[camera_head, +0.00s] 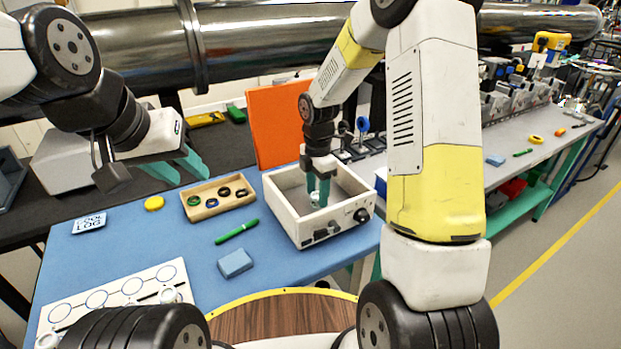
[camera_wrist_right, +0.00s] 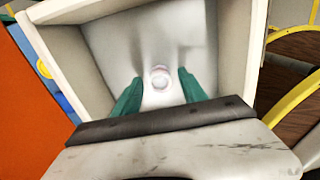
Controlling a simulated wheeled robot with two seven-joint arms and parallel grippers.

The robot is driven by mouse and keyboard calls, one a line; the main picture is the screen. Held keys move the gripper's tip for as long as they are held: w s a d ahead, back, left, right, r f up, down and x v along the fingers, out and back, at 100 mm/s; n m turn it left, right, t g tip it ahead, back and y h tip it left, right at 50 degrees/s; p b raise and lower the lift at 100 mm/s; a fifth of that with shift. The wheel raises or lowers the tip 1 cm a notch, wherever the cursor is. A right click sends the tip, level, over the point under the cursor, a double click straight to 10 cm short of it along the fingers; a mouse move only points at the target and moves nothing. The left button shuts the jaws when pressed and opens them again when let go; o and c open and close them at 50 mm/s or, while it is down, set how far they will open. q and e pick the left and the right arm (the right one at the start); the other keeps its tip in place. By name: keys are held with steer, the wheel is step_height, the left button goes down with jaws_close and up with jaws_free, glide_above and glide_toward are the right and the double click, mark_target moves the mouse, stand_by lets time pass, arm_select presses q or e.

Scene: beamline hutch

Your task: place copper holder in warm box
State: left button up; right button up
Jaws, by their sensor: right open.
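The warm box (camera_head: 287,217) is an open white box with a dark knob on its front, at the right end of the blue mat. A small round pale piece with a pinkish rim, seemingly the copper holder (camera_wrist_right: 160,77), sits on the box floor (camera_wrist_right: 125,60). It shows only partly in the head view (camera_head: 315,197). My right gripper (camera_head: 319,194) reaches down into the box. In the wrist view its teal fingers (camera_wrist_right: 157,90) are open, one on each side of the piece, apart from it. My left gripper (camera_head: 176,168) hangs open and empty over the table's back left.
A wooden tray (camera_head: 215,212) with several rings, a green pen (camera_head: 237,231), a blue block (camera_head: 235,263) and a yellow disc (camera_head: 154,203) lie left of the box. An orange panel (camera_head: 277,122) stands behind. A white board with circles (camera_head: 120,289) lies at front left.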

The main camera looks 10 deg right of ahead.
mark_target(317, 197)
step_height(317, 197, up, 12)
steer(key=s+d+r+m+t, duration=0.1)
steer(key=s+r+m+t, duration=0.1)
steer(key=s+r+m, duration=0.2)
steer(key=s+d+r+m+t+y, duration=0.1)
steer(key=s+r+m+t, duration=0.1)
steer(key=s+m, duration=0.8)
steer(key=s+d+r+m+t+y, duration=0.1)
steer(key=s+r+m+t, duration=0.1)
steer(key=s+r+m, duration=0.3)
steer(key=s+m, duration=0.2)
steer(key=s, duration=0.1)
steer(key=shift+d+r+m, duration=0.3)
steer(key=shift+r+m, duration=0.05)
steer(key=shift+m, duration=0.05)
